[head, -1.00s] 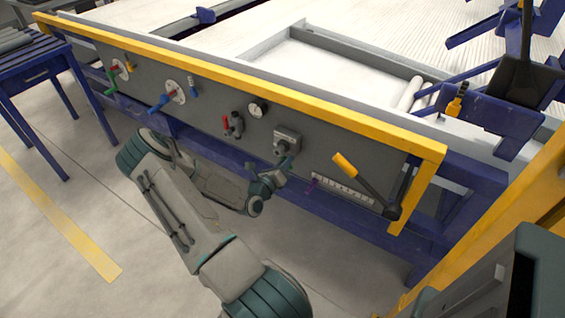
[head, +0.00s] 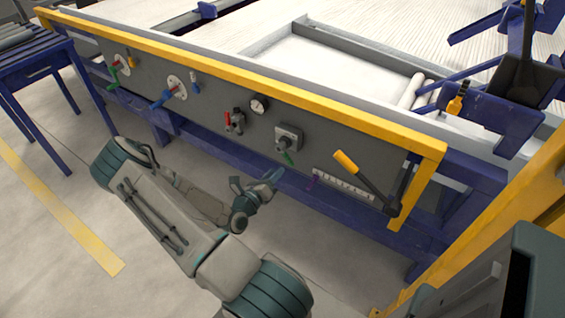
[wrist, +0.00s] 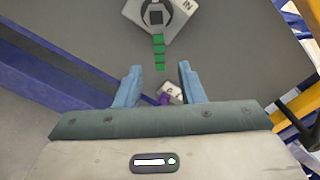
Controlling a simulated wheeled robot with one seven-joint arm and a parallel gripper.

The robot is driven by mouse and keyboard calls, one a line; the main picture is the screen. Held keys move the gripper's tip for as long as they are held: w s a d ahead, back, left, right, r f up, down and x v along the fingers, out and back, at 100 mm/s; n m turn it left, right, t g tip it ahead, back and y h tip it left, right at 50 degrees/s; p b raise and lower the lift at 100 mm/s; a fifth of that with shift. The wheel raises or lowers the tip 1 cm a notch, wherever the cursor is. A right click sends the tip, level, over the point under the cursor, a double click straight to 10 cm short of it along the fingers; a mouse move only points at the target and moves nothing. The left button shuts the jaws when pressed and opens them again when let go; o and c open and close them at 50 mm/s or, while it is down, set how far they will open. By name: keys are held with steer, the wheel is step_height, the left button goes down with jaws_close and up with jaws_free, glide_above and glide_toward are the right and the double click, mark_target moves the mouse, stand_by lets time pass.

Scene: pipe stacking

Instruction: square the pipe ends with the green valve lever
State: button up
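The green valve lever (head: 288,158) hangs downward from a square plate with a round hub (head: 286,139) on the grey panel. In the wrist view the lever (wrist: 159,50) points down toward my gripper, below the plate marked "IN" (wrist: 183,12). My gripper (head: 277,175) is in front of the panel, just below and left of the lever. In the wrist view its blue fingers (wrist: 160,67) are spread apart with nothing held; the lever's lower end appears between the tips. The head view shows a small space between fingers and lever.
A yellow-handled lever (head: 366,181) and a white scale strip (head: 343,186) are right of the valve. A gauge (head: 260,104), a red-handled fitting (head: 234,121) and a second green lever (head: 113,78) are to the left. A yellow rail (head: 235,82) edges the panel top.

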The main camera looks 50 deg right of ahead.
steer(key=shift+s+a, duration=0.2)
steer(key=shift+a, duration=2.55)
